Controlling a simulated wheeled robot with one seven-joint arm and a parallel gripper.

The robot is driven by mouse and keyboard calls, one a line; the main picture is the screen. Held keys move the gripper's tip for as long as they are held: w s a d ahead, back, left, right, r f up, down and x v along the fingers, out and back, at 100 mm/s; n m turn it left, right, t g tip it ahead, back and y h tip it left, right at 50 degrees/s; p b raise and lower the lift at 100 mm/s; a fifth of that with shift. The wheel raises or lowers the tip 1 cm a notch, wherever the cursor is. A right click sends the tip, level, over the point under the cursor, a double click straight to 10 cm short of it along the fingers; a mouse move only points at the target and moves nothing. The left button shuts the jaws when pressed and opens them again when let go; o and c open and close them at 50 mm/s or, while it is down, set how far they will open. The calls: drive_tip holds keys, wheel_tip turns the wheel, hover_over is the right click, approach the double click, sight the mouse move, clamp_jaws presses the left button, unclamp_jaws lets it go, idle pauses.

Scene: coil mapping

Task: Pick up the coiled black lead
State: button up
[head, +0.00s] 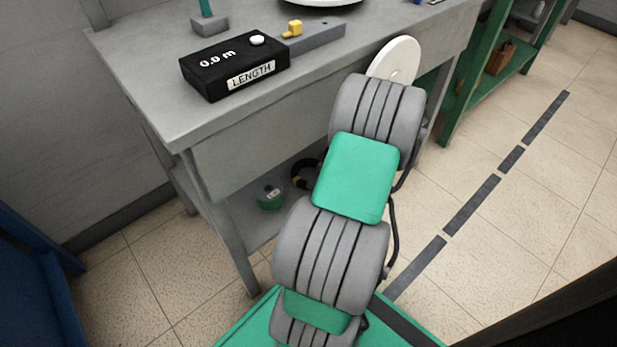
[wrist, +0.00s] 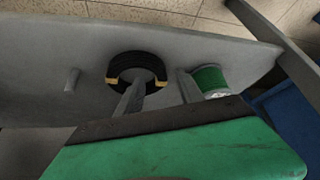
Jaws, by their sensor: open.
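The coiled black lead (wrist: 122,64) lies on the grey lower shelf (wrist: 40,60) in the wrist view, with two yellow bands on it. Part of it also shows in the head view (head: 300,168), under the bench, partly hidden by my arm. My gripper (wrist: 160,75) is open, and its two grey fingers point toward the shelf. One finger overlaps the middle of the coil in the picture; the other is to its right. I cannot tell how far the fingertips are from the lead. The gripper is hidden in the head view.
A green spool (wrist: 209,78) stands right of the coil on the shelf; it also shows in the head view (head: 270,196). A short grey peg (wrist: 72,80) is left of the coil. The bench top (head: 150,105) with a black LENGTH box (head: 225,68) lies above the shelf.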

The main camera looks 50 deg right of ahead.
sight(302, 182)
drive_tip(key=shift+w+a, duration=0.2)
drive_tip(key=shift+w, duration=0.55)
drive_tip(key=b+x, duration=0.3)
drive_tip(key=x, duration=0.2)
drive_tip(key=shift+w+f, duration=0.1)
drive_tip(key=shift+w, duration=0.1)
clamp_jaws()
